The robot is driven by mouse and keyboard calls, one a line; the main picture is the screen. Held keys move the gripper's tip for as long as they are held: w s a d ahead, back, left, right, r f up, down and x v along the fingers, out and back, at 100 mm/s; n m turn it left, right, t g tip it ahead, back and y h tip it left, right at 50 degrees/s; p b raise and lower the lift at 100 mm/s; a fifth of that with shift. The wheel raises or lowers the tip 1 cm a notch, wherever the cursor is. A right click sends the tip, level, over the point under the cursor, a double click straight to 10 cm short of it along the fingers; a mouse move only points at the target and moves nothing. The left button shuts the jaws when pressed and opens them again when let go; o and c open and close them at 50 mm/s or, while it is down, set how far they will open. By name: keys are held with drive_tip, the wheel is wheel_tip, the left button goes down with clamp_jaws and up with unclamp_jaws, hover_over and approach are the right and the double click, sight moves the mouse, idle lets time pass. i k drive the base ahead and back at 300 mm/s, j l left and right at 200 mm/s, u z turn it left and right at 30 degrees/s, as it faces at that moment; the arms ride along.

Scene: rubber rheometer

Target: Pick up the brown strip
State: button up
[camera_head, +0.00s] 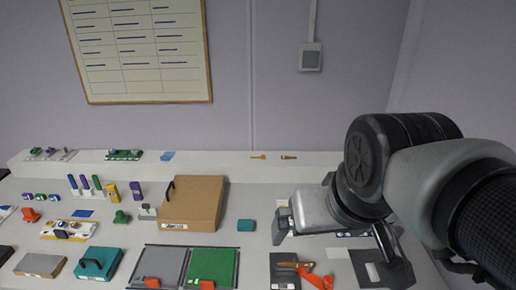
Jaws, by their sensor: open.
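A thin brown strip (289,264) appears to lie across the dark plate (283,280) at the front of the bench, right of the green panel. An orange-red piece (318,280) lies against its right end. My gripper (285,226) hangs from the right, above and behind the strip, apart from it in the picture. Its jaws are open and I see nothing held in them. Its grey housing and my arm hide part of the bench on the right.
A brown box (192,203) with a black handle stands left of my gripper. A grey panel (160,263) and a green panel (212,265) lie at the front.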

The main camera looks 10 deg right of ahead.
sight(298, 264)
drive_tip(key=j+z, duration=0.1)
drive_tip(key=z, duration=0.15)
drive_tip(key=k, duration=0.45)
drive_tip(key=j+z, duration=0.45)
drive_tip(key=j, duration=0.3)
drive_tip(key=j+z, duration=0.5)
drive_tip(key=j, duration=0.25)
drive_tip(key=k+j+z, duration=0.1)
drive_tip(key=j, duration=0.2)
drive_tip(key=l, duration=0.1)
drive_tip(key=i+z, duration=0.05)
